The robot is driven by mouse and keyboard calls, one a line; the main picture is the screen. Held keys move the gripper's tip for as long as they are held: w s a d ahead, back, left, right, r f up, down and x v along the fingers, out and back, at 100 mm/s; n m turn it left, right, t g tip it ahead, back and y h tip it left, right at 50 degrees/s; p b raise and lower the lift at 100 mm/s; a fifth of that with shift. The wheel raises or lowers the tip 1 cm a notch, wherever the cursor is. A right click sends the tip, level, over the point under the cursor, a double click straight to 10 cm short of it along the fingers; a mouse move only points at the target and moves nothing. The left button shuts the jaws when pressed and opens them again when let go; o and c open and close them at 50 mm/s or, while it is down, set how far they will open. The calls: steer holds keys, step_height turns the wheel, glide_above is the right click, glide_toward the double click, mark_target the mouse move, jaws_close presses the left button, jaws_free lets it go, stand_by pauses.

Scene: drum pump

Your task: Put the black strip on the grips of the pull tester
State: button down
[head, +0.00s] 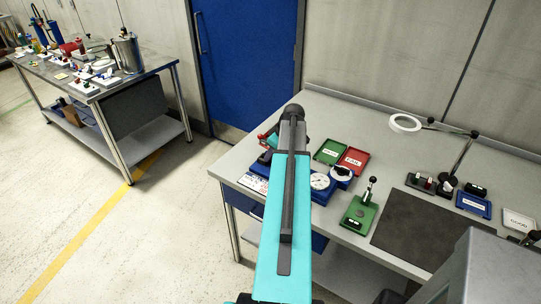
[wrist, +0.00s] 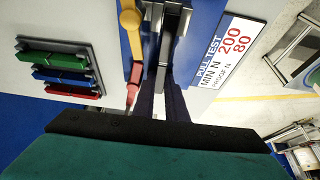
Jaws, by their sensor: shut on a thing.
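The blue pull tester (head: 265,157) is on the right-hand bench, partly hidden behind my arm. In the wrist view, its blue body (wrist: 132,50) has a yellow handle, a red lever and metal parts near the top centre. My gripper (wrist: 163,98) is over the tester, with dark fingers on either side of a narrow black strip (wrist: 163,78). It is shut on the strip, which runs lengthwise toward the metal parts. I cannot tell whether the strip touches the grips. In the head view, my arm hides the gripper and strip.
A "PULL TEST" label (wrist: 232,50) lies beside the tester. A dark rack (wrist: 60,68) holds green, blue and red bars. Green (head: 331,151) and red (head: 353,160) trays, a dial gauge (head: 320,181) and a green stand (head: 360,214) are nearby. A dark mat (head: 425,228) is clear.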

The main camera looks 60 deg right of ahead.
steer(key=shift+s+a+f, duration=0.15)
steer(key=shift+a+f, duration=0.1)
steer(key=shift+f, duration=0.4)
steer(key=c, duration=1.7)
jaws_free()
steer(key=shift+c, duration=1.2)
steer(key=shift+r, duration=0.2)
steer(key=shift+o, duration=1.1)
steer(key=shift+w+d+r+p, duration=0.1)
steer(key=shift+r+p, duration=0.15)
steer(key=shift+r, duration=0.3)
steer(key=shift+w+d+r+p, duration=0.1)
steer(key=shift+r+p, duration=0.15)
steer(key=shift+r, duration=0.25)
steer(key=shift+r+p, duration=1.2)
steer(key=shift+r, duration=1.75)
